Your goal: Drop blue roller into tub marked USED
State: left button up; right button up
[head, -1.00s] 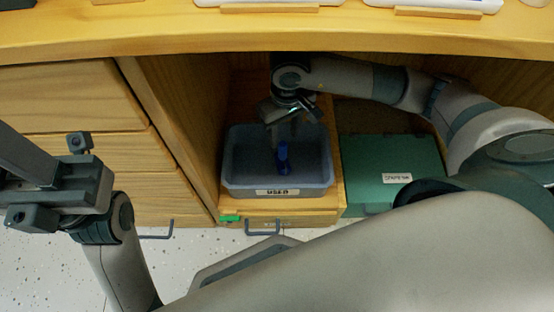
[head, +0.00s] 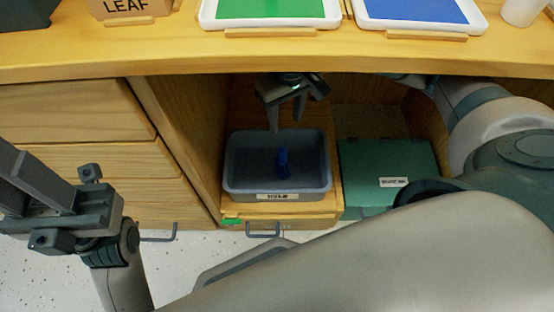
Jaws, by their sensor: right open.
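The blue roller (head: 283,161) is inside the grey tub (head: 237,187), near its middle. I cannot tell whether it stands or leans there. The tub has a white label (head: 277,197) on its front wall; the print is too blurred to read now. My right gripper (head: 286,118) is open and empty above the back of the tub, apart from the roller, its fingers pointing down. My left gripper (head: 75,212) is at the left, in front of the drawers and far from the tub; its fingers do not show clearly.
The tub sits on a wooden pull-out drawer (head: 290,208) in the alcove under the worktop (head: 180,55). A green labelled box (head: 365,165) stands right of it. Wooden drawers (head: 75,115) close the left side. Green (head: 268,8) and blue (head: 425,10) trays lie above on the worktop.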

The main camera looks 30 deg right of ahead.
jog(key=shift+r+p, duration=0.35)
jog(key=shift+r, duration=0.6)
dwell(0.5)
